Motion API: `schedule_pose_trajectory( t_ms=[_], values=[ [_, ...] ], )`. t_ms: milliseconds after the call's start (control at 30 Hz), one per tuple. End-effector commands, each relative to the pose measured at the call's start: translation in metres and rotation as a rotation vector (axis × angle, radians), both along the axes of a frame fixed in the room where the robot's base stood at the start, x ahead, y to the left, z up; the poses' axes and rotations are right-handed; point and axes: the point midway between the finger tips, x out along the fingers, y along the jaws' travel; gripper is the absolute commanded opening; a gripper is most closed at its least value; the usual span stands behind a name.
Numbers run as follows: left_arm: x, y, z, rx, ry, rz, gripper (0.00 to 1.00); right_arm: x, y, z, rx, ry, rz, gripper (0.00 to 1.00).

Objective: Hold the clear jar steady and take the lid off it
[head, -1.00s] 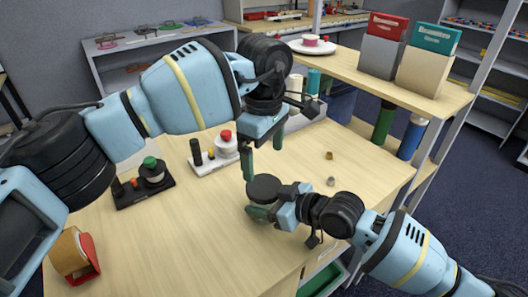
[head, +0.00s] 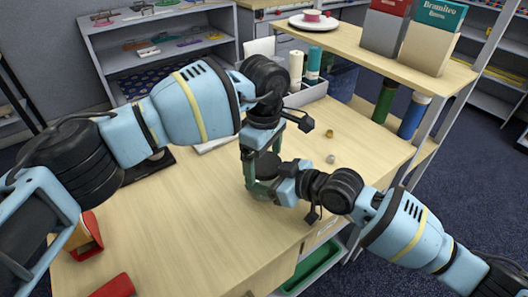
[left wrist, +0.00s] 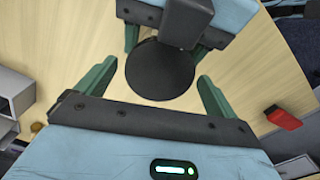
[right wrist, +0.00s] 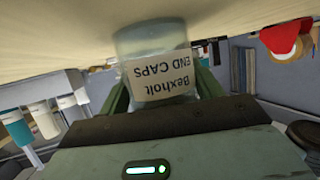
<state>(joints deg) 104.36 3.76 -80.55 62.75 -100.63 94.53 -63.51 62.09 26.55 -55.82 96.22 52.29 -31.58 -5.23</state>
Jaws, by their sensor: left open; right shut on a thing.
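The clear jar (right wrist: 150,45) has a pale label reading "Bexholt END CAPS", upside down in the right wrist view. My right gripper (right wrist: 163,95) is shut on the jar's sides, low by the table. The round black lid (left wrist: 160,72) sits on top of the jar; in the head view the lid (head: 268,163) is partly hidden by my left gripper. My left gripper (left wrist: 156,76) is open above the lid, with one finger on each side and visible gaps. In the head view the left gripper (head: 263,160) points down from above.
Two small caps (head: 330,146) lie on the table right of the jar. A red and tan thing (head: 88,235) and a red thing (head: 115,287) are at the front left. A raised shelf (head: 390,55) with boxes stands at the back right. The table's front middle is clear.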

Motion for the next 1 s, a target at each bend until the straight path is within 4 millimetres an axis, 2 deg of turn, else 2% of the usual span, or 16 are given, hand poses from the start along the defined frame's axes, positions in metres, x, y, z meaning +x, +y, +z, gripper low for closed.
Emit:
schedule_pose_trajectory(
  t_ms=[133, 500, 667, 1000],
  values=[
    [0.0001, 0.0002, 0.0001, 0.0, 0.0, 0.0, 0.94, 0.0, 0.0, 0.0001, 0.0, 0.0, 0.0, 0.01],
    [0.0001, -0.0001, 0.0004, 0.0, 0.0, 0.0, 0.47, 0.0, 0.0, 0.0001, 0.0, 0.0, 0.0, 0.01],
    [0.0001, -0.0001, 0.0006, 0.0, 0.0, 0.051, 0.46, 0.0001, 0.0, 0.0002, 0.0, 0.0, 0.0, 0.01],
    [0.0, -0.0001, 0.0011, -0.001, 0.0, 0.486, 0.46, 0.0001, 0.0, 0.0001, 0.0, 0.0, 0.0, 0.01]
  ],
)
